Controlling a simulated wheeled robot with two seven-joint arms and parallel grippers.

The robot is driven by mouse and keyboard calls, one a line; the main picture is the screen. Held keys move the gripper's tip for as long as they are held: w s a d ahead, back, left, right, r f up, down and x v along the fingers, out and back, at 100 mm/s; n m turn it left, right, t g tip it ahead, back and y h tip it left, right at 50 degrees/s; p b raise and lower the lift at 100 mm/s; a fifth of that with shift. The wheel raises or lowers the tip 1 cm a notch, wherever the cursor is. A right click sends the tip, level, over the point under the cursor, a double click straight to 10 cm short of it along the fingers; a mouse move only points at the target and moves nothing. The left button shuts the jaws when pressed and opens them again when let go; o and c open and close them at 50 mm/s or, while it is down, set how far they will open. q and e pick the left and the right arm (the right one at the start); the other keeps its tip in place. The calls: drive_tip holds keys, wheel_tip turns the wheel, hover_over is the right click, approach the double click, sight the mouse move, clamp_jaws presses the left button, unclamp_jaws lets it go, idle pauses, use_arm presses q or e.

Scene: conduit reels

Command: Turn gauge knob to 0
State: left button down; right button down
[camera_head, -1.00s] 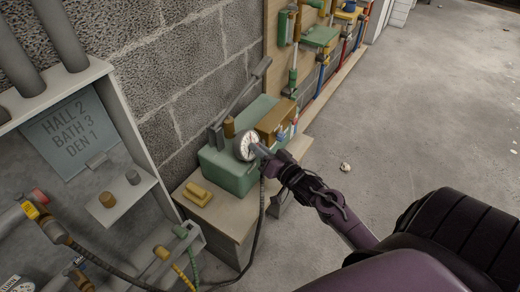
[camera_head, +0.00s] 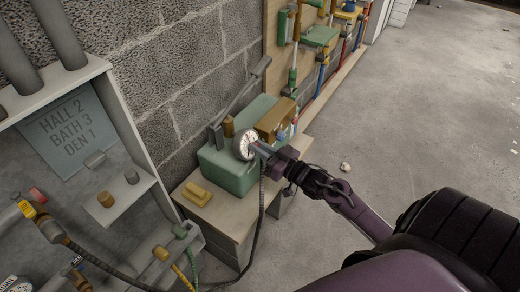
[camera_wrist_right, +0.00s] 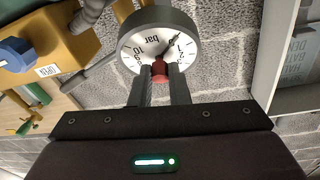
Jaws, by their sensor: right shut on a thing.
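The pressure gauge (camera_head: 245,144), round with a white dial and dark grey rim, is on the front of a green pump box (camera_head: 232,172). In the right wrist view, the gauge (camera_wrist_right: 140,50) fills the upper middle, its dial upside down with "bar" on it. A dark needle points to the upper right there; its exact reading is too small to tell. A red knob (camera_wrist_right: 160,70) is at the dial's near edge. My right gripper (camera_wrist_right: 160,80) is shut on this knob; it also shows in the head view (camera_head: 262,150). My left gripper is not in view.
A brass-coloured block (camera_head: 275,119) is beside the gauge, with an "OPEN" tag and blue knob (camera_wrist_right: 15,52) in the wrist view. A black hose (camera_head: 259,220) hangs below the gauge. A yellow piece (camera_head: 197,194) lies on the bench (camera_head: 225,215).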

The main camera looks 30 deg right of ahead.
use_arm(q)
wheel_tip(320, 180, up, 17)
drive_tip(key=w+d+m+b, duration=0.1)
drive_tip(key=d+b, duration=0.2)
drive_tip(key=b, duration=0.3)
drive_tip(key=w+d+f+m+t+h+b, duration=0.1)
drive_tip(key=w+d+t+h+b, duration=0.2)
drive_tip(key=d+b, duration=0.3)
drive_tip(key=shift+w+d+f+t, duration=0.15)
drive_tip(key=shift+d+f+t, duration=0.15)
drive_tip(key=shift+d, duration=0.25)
use_arm(e)
drive_tip(key=shift+w+d+r+n+g+y, duration=0.3)
drive_tip(key=shift+n+g, duration=1.5)
drive_tip(key=shift+n, duration=3.35)
drive_tip(key=shift+s+a+r+n+g+y, duration=0.1)
drive_tip(key=shift+n+g+y, duration=0.4)
drive_tip(key=shift+n+g, duration=3)
drive_tip(key=shift+w+d+r+n+g+y, duration=0.15)
drive_tip(key=shift+n+y, duration=0.25)
drive_tip(key=shift+n, duration=6.45)
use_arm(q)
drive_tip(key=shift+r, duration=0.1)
use_arm(e)
drive_tip(key=shift+a, duration=0.1)
drive_tip(key=c, duration=1.4)
unclamp_jaws()
